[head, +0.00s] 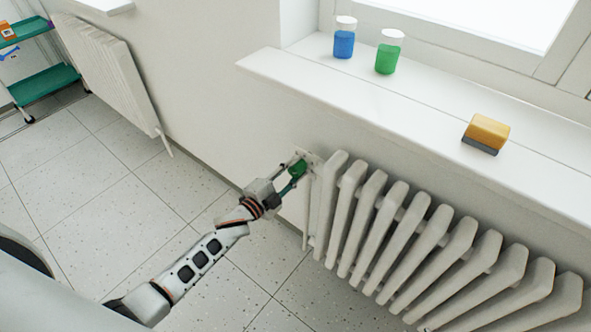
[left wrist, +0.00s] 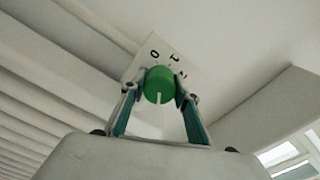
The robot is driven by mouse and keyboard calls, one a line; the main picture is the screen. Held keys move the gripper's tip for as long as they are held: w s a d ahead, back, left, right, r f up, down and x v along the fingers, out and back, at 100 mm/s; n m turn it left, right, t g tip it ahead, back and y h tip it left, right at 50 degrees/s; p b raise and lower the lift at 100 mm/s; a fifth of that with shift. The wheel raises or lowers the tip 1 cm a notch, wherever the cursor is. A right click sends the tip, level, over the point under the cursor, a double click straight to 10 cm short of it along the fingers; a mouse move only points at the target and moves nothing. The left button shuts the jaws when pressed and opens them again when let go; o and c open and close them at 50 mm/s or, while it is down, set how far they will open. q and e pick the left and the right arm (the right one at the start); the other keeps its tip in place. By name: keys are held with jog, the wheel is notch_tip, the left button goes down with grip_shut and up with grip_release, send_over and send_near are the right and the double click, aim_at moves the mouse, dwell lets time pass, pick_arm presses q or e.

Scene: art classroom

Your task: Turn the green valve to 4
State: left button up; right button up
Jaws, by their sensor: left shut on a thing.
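The green valve (head: 298,169) is at the upper left end of the white radiator, close to the wall. In the left wrist view the round green knob (left wrist: 159,84) has a white line on its face pointing down in the picture. Behind it is a white dial plate (left wrist: 160,52) where 0, 1 and part of another mark show; no 4 is visible. My left gripper (head: 292,172) is shut on the valve, with one finger on each side of the knob, as the left wrist view also shows (left wrist: 159,94). My right gripper is not in view.
The ribbed radiator (head: 440,240) stands right of the valve under a window sill (head: 420,120). Tiled floor to the left is free; a green trolley (head: 45,84) stands far left.

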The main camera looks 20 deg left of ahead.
pick_arm(q)
jog(key=shift+m, duration=0.4)
jog(key=o, duration=1.1)
jog(key=v, duration=1.2)
